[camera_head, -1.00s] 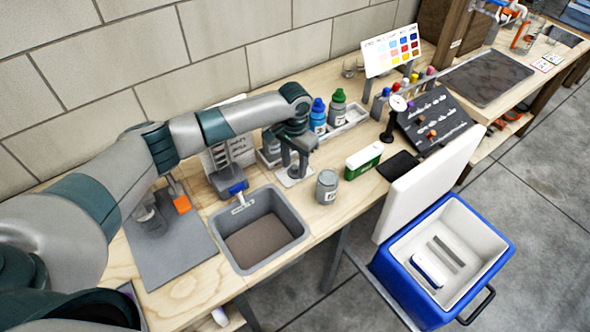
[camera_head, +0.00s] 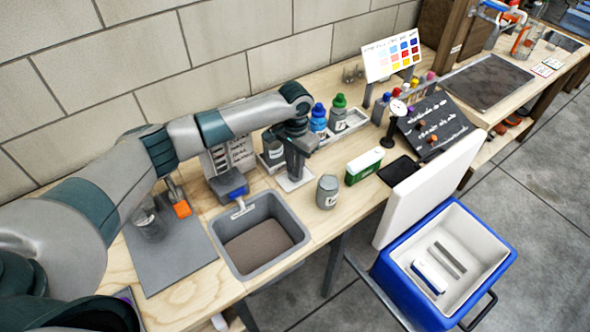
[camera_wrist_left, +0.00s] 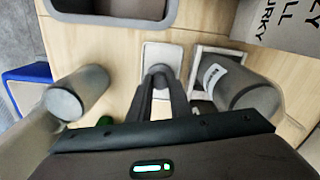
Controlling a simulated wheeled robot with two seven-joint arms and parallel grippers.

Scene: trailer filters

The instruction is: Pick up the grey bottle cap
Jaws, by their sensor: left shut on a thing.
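My left gripper (camera_head: 294,176) points down over a small white square pad (camera_head: 284,184) on the bench. In the left wrist view its fingers (camera_wrist_left: 160,88) are shut on a small grey round piece, the grey bottle cap (camera_wrist_left: 160,70), at the pad. The fingers hide much of the cap, and I cannot tell whether it touches the pad. A grey bottle (camera_head: 327,192) stands upright to the right of the gripper. Another grey bottle (camera_head: 271,149) stands behind it, beside the arm. My right gripper is not in view.
A grey sink (camera_head: 296,226) lies in front of the gripper. Blue-capped (camera_head: 318,121) and green-capped (camera_head: 339,114) bottles stand in a tray behind. A green and white box (camera_head: 363,166) and an open blue cooler (camera_head: 385,268) are to the right.

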